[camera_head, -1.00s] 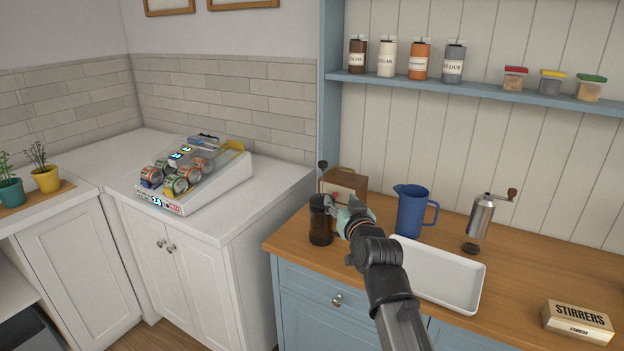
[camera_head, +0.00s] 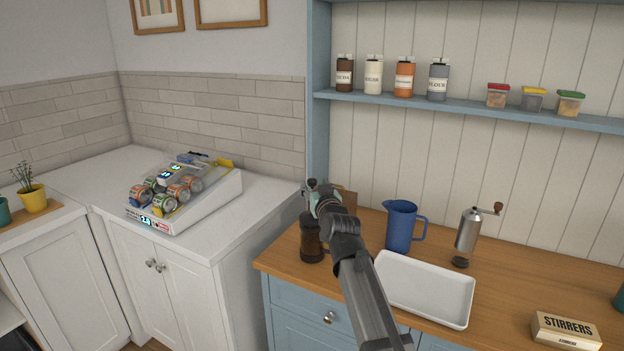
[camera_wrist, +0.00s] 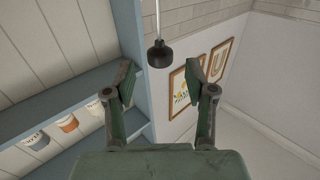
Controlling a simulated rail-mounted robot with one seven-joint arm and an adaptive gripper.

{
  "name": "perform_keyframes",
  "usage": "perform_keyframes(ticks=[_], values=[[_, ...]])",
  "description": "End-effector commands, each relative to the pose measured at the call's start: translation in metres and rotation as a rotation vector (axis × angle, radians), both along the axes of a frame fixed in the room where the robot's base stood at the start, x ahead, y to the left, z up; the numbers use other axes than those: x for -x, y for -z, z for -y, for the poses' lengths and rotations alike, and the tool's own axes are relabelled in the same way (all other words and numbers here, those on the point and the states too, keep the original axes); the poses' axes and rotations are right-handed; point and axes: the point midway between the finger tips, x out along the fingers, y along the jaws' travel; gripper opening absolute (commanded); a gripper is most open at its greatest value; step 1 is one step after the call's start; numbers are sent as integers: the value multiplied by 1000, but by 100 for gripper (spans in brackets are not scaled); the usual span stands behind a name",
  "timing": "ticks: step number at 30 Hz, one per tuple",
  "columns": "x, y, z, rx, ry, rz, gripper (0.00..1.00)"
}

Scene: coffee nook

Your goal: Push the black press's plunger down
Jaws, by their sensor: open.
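The black press (camera_head: 312,243) stands upright near the left end of the wooden counter. Its plunger is up, and the dark knob (camera_head: 311,183) shows above the press, partly overlapped by my gripper (camera_head: 320,192). The wrist view appears upside down: the black knob (camera_wrist: 160,54) and its thin rod lie between my two spread fingers (camera_wrist: 167,80), nearer the picture's top than the fingertips. I see no clear contact. My gripper is open and empty, beside the upper part of the press. My arm hides part of the press's right side.
A brown box (camera_head: 347,202) is behind my gripper. A blue pitcher (camera_head: 401,228), a white tray (camera_head: 425,290), a grinder (camera_head: 468,232) and a stirrers box (camera_head: 566,332) stand to the right. A can rack (camera_head: 205,203) sits on the white counter at left.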

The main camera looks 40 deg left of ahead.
Motion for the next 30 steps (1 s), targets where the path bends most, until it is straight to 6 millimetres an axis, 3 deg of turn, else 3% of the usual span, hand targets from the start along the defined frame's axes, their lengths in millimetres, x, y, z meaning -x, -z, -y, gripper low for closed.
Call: perform_keyframes(ticks=[1, 7, 20, 21, 25, 30], values=[[-8, -2, -10, 1, 0, -1, 55], [-21, -1, -28, 0, 0, 0, 55], [-24, 0, -34, 0, 0, 0, 55], [-24, 0, -33, 0, 0, 0, 48], [-24, 0, -33, 0, 0, 0, 2], [-24, 1, -33, 0, 0, 0, 0]])
